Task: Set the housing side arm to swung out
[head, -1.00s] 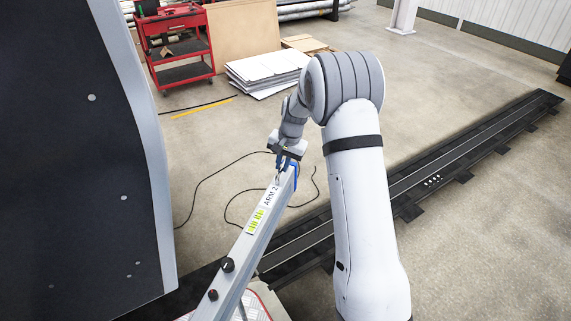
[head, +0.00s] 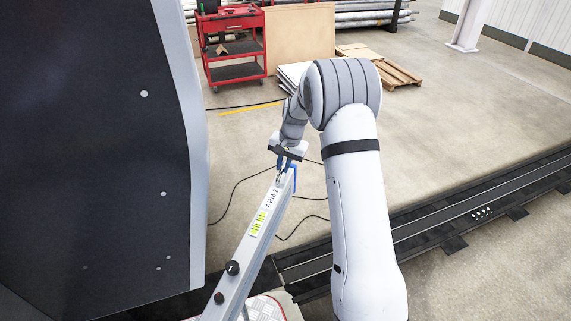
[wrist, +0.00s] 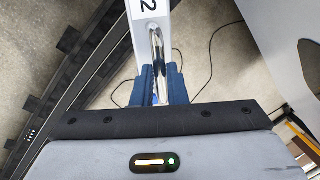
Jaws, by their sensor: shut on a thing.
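The housing side arm (head: 243,255) is a long pale grey bar labelled ARM 2, with a yellow-green marking and black knobs. It runs from the bottom of the head view up to my gripper (head: 283,178). My gripper is shut on the metal handle at the arm's far end. In the wrist view the blue fingers (wrist: 158,84) sit on either side of the shiny handle (wrist: 157,62), and the labelled bar (wrist: 149,14) extends beyond it. The dark housing panel (head: 95,150) with a pale edge stands left of the arm, with a floor gap between them.
A black floor rail (head: 420,228) runs diagonally behind and right of my arm. Black cables (head: 232,194) lie loose on the floor near the arm's end. A red cart (head: 232,45), flat boards and a pallet (head: 395,74) stand farther back. Open floor lies between.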

